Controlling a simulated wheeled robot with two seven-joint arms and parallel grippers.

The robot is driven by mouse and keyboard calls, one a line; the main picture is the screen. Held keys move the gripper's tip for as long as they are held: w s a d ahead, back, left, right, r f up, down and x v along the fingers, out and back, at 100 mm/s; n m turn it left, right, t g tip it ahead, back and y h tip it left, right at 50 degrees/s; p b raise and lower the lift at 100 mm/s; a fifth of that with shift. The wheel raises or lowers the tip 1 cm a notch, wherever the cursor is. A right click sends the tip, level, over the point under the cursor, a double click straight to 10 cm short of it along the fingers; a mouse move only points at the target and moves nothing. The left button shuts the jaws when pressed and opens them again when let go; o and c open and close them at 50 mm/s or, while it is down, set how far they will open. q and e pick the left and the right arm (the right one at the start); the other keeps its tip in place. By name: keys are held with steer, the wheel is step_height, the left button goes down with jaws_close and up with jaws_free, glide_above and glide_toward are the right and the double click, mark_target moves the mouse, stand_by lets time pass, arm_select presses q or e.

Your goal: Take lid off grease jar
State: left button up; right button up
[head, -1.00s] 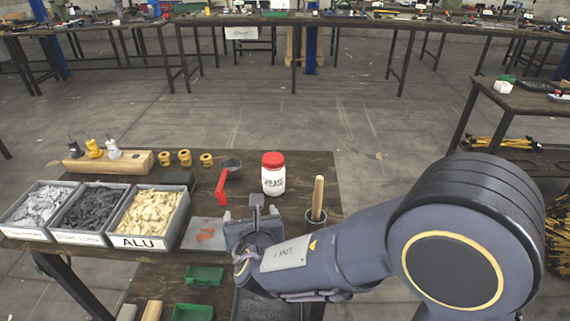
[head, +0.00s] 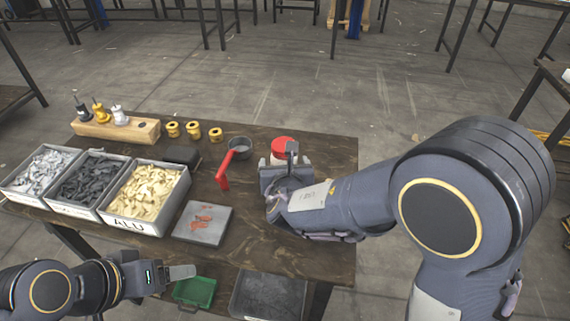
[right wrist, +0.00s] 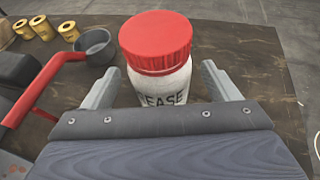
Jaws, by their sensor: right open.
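The grease jar (right wrist: 160,88) stands upright on the dark wooden table, white with a partly hidden label. Its ribbed red lid (right wrist: 156,40) is on top. In the head view the lid (head: 284,146) shows just beyond my right gripper (head: 280,160), which hides most of the jar's body. In the right wrist view my right gripper (right wrist: 157,82) is open, one finger on each side of the jar's body below the lid, with gaps visible. My left gripper (head: 172,272) is low at the table's front left; its jaw opening is unclear.
A grey cup with a red handle (head: 238,148) stands left of the jar. Bins of parts (head: 184,180), a grey plate with red bits (head: 187,232), yellow spools (head: 194,130) and a wooden block with small tools (head: 90,130) are further left. A green tray (head: 211,283) lies in front.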

mark_target(283, 140)
steer(key=x, duration=0.3)
steer(key=shift+w+f, duration=0.2)
steer(key=shift+w, duration=0.05)
steer(key=c, duration=1.3)
steer(key=shift+r, duration=0.1)
step_height(283, 140, up, 10)
steer(key=p, duration=0.3)
